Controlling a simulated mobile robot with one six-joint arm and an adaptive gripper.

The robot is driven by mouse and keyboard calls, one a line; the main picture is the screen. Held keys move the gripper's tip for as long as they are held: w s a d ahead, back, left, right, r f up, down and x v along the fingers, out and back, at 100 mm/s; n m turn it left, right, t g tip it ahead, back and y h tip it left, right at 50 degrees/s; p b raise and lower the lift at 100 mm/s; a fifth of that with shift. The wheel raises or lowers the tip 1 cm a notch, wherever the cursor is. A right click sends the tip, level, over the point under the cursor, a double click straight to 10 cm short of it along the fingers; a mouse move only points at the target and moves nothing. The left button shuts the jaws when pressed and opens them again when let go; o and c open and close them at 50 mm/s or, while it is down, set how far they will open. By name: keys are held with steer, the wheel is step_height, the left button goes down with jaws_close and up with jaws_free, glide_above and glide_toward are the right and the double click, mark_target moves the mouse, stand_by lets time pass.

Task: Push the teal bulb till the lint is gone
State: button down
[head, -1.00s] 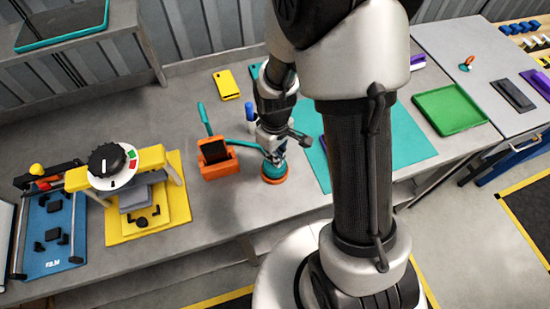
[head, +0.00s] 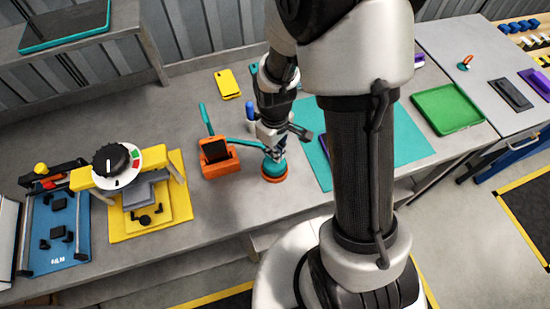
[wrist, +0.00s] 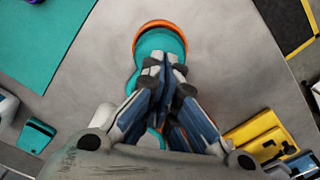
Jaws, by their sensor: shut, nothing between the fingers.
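The teal bulb (head: 274,167) sits on an orange base on the grey bench; in the wrist view the bulb (wrist: 158,41) shows just beyond my fingertips. My gripper (head: 278,155) points down at the top of the bulb, shut and empty. In the wrist view my gripper's fingertips (wrist: 163,66) overlap the bulb; I cannot tell whether they touch it. A teal tube runs from the bulb to an orange stand (head: 219,168) holding a dark phone-like piece (head: 214,151). No lint can be made out at this size.
A yellow phone (head: 227,84) and a blue-capped bottle (head: 251,113) lie behind. A teal mat (head: 395,140) and green tray (head: 447,109) are to the right. A yellow press fixture (head: 150,215) and a blue fixture (head: 58,250) stand left.

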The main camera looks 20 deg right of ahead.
steer(key=shift+r+p, duration=1.8)
steer(key=shift+r, duration=0.7)
steer(key=s+r+m+t+b, duration=0.25)
steer(key=s+r+b, duration=0.2)
steer(key=r, duration=0.75)
steer(key=s+r+m+t+b, duration=0.2)
steer(key=s+r, duration=0.3)
steer(key=s, duration=0.5)
steer(key=shift+s+m+b, duration=0.3)
steer(key=shift+m+b, duration=0.1)
steer(key=shift+m, duration=0.35)
